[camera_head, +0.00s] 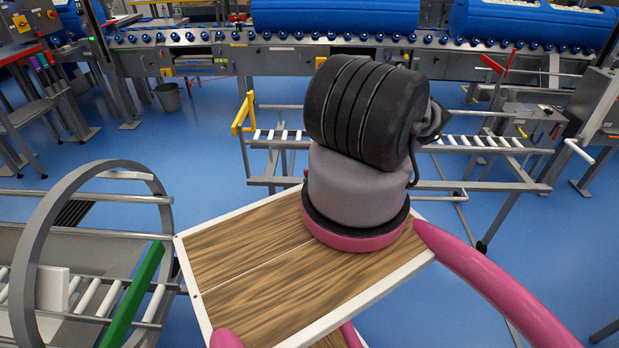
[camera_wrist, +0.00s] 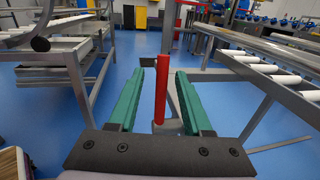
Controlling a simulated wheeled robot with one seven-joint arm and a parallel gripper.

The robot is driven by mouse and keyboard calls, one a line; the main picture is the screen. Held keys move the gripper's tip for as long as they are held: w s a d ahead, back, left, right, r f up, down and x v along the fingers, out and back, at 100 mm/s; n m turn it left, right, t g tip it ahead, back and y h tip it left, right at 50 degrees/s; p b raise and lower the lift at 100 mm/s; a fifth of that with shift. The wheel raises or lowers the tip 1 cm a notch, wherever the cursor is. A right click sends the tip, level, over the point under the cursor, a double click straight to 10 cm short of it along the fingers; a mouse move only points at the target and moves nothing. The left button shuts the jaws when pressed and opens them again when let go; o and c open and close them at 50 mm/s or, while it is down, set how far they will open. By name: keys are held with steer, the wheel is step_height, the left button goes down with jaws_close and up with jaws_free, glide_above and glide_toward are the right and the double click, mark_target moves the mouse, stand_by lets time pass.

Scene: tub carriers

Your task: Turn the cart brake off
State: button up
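A red upright lever (camera_wrist: 162,90), which looks like the brake handle, stands between the two green fingers of my gripper (camera_wrist: 163,80) in the wrist view. It rises from a grey base low between the fingers. The fingers are wide apart, with gaps visible on both sides of the lever. My gripper is hidden behind my own arm in the head view. A roller cart (camera_head: 473,141) stands beyond my arm there, with a yellow handle (camera_head: 243,113) at its left end. A red handle (camera_head: 494,64) shows farther right; I cannot tell if it is the same lever.
Roller frames (camera_wrist: 265,68) stand at right in the wrist view, and a grey metal frame (camera_wrist: 72,75) stands at left. A conveyor (camera_head: 200,46) with blue tubs (camera_head: 335,15) runs along the back. Blue floor (camera_head: 200,150) is open left of the cart.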

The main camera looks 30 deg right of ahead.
steer(key=v, duration=0.9)
steer(key=shift+s+d, duration=0.15)
steer(key=shift+s, duration=0.1)
steer(key=shift+c, duration=0.2)
